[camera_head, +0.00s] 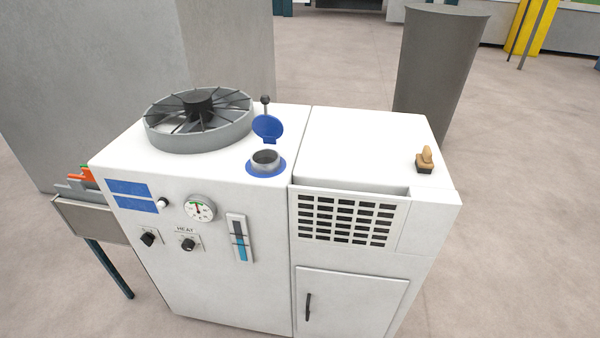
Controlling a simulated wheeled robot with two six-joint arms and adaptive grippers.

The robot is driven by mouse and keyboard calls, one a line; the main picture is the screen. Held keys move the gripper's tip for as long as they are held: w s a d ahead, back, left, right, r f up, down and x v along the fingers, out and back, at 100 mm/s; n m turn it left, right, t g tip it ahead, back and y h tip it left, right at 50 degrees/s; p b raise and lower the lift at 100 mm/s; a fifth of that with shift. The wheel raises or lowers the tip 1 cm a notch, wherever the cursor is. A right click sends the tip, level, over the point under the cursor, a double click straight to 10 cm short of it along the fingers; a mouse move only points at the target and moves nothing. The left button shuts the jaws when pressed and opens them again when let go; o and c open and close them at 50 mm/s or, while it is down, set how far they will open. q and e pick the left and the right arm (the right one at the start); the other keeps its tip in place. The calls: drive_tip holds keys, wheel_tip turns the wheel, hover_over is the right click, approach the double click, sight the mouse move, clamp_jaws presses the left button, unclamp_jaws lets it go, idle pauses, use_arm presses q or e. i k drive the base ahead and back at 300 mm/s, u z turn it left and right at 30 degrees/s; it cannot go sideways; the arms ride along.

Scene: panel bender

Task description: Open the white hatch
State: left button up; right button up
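A white hatch (350,301) sits in the lower right front of a white machine (225,285). It has a dark upright handle (308,307) near its left edge. The hatch looks flush with the front panel, and its lower part is cut off by the bottom of the view. Neither of my grippers shows in the head view.
On the machine top are a round fan (198,118), a filler neck with its blue lid (268,127) raised, and a small tan-and-black object (425,160). A grey bin (437,70) stands behind. A small table (92,219) is at left. Floor at right is clear.

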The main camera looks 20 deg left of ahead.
sight(330, 302)
drive_tip(key=k, duration=1.1)
drive_tip(key=z, duration=0.9)
drive_tip(key=i, duration=1.15)
drive_tip(key=u, duration=0.6)
